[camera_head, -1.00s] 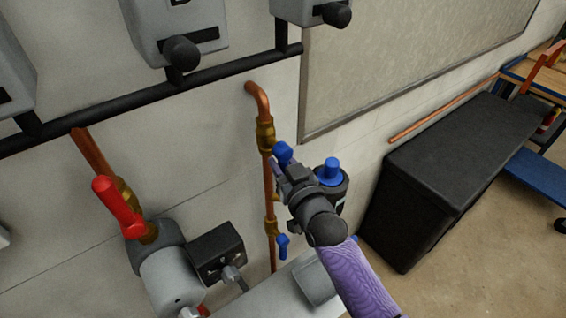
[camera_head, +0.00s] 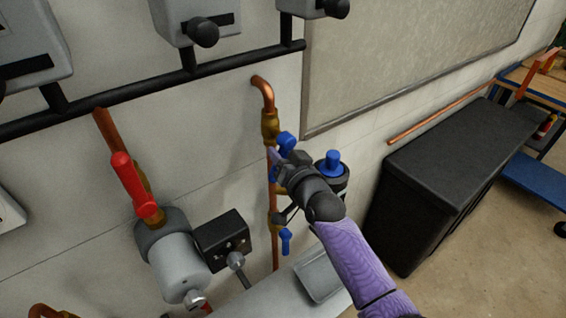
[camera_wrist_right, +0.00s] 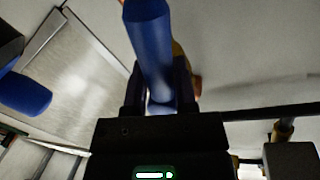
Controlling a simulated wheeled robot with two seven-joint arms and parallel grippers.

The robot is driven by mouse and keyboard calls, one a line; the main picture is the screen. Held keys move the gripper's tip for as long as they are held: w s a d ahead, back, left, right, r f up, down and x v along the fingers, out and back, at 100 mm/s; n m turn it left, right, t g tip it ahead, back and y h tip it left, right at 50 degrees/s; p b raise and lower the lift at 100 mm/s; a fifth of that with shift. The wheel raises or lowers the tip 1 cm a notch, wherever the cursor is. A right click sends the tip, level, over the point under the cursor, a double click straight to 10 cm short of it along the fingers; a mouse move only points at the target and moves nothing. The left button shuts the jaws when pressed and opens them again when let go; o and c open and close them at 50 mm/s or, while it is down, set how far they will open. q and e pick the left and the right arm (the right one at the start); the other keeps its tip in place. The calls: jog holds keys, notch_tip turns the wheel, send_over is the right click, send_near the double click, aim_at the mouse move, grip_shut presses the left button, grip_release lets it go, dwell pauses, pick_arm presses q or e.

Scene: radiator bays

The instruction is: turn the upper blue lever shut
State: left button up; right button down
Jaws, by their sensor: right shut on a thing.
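The upper blue lever (camera_head: 287,141) sits on a brass valve (camera_head: 270,126) on the vertical copper pipe; its outer end points out and right. My right gripper (camera_head: 280,160) is at this lever, partly covering it. In the right wrist view the blue lever (camera_wrist_right: 150,45) stands between the two fingers, which are shut on it (camera_wrist_right: 160,88). A lower blue lever (camera_head: 285,241) hangs down beside the same pipe, apart from my gripper. My left gripper is not in view.
A dark canister with a blue cap (camera_head: 331,162) stands close to the right of my gripper. A red lever (camera_head: 132,182) and a grey cylinder (camera_head: 178,265) are at the left. A black manifold pipe (camera_head: 140,88) runs above. A black bin (camera_head: 440,175) stands right.

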jog(key=m, duration=0.1)
jog(key=p, duration=0.1)
jog(key=m, duration=0.1)
jog(key=shift+s+a+r+m+g, duration=0.25)
jog(key=shift+a+r+m+g, duration=0.05)
jog(key=shift+a, duration=0.05)
jog(key=m, duration=0.1)
jog(key=m+p, duration=0.1)
jog(key=r+m+g+p, duration=0.1)
jog(key=shift+s+a+m, duration=0.2)
jog(key=shift+a+m, duration=0.15)
jog(key=shift+m, duration=0.05)
jog(key=m, duration=0.1)
jog(key=m+y+p, duration=0.1)
jog(key=shift+s+a+r+m+g, duration=0.15)
jog(key=shift+r+m+g, duration=0.15)
jog(key=shift+r+m, duration=0.1)
jog(key=shift+r+m+y+p, duration=0.3)
jog(key=shift+m+p, duration=0.15)
jog(key=shift+m, duration=0.55)
jog(key=shift+c, duration=2.1)
grip_release()
jog(key=p+v, duration=0.2)
jog(key=v, duration=0.8)
jog(key=shift+r+p, duration=0.15)
jog(key=shift+p, duration=0.25)
